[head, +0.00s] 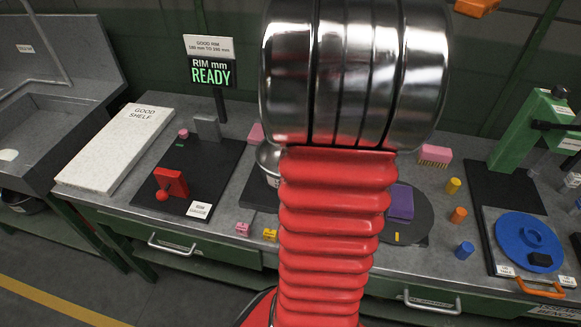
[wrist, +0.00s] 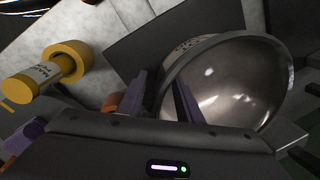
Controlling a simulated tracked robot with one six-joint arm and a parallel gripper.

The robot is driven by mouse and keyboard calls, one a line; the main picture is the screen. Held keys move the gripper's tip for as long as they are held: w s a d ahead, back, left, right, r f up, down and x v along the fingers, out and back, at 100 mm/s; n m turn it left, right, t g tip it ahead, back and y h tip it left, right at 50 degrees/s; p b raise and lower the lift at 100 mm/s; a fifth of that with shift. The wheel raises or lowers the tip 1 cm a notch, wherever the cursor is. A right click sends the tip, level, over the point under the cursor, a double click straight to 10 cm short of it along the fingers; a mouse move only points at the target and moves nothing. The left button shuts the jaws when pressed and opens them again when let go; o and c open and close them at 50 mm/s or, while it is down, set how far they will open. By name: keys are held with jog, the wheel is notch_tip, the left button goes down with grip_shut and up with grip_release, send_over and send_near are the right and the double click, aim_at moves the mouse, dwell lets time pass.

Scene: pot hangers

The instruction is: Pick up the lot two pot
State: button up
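A shiny steel pot (wrist: 235,85) fills the right of the wrist view, tilted in the picture, with faint markings near its rim that I cannot read as a lot number. In the head view a steel pot (head: 268,157) shows only partly behind my arm. My gripper (wrist: 162,92) has two dark purple fingers. In the wrist view one finger is outside the pot's wall and the other overlaps its inside, with the rim between them. The fingers look apart, with a gap around the wall. My gripper is hidden in the head view.
A white good shelf (head: 115,145) lies left, beside a black rim gauge board (head: 215,165) with a red clamp (head: 171,183). A green press (head: 530,130) and blue disc (head: 528,240) stand right. A yellow cylinder (wrist: 35,85) lies left in the wrist view.

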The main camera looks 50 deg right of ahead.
dwell(0.5)
grip_shut()
dwell(1.3)
